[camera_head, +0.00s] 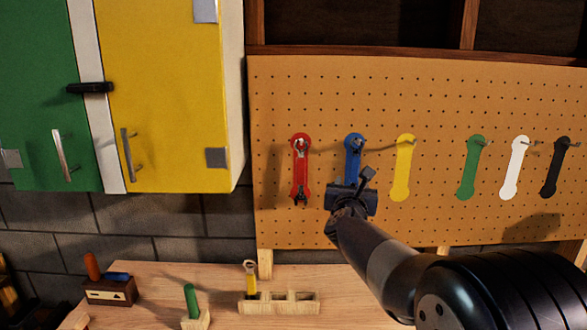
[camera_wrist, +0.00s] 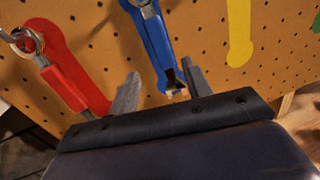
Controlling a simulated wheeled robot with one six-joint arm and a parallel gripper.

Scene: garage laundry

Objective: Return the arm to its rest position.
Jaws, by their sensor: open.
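My gripper (camera_head: 358,180) is raised in front of the pegboard (camera_head: 430,100), at the lower end of a blue wrench (camera_head: 353,160). In the wrist view my gripper (camera_wrist: 162,82) has its two fingers apart, with the lower end of the blue wrench (camera_wrist: 155,40) showing between them. Whether they touch it I cannot tell. The blue wrench hangs from a peg over a blue outline. My arm reaches in from the lower right of the head view.
A red wrench (camera_head: 300,172) hangs just left. Yellow (camera_head: 403,170), green (camera_head: 471,170), white (camera_head: 514,170) and black (camera_head: 554,168) outlines are bare. The workbench (camera_head: 220,285) below carries wooden holders with tools. A yellow cabinet (camera_head: 165,90) hangs at the left.

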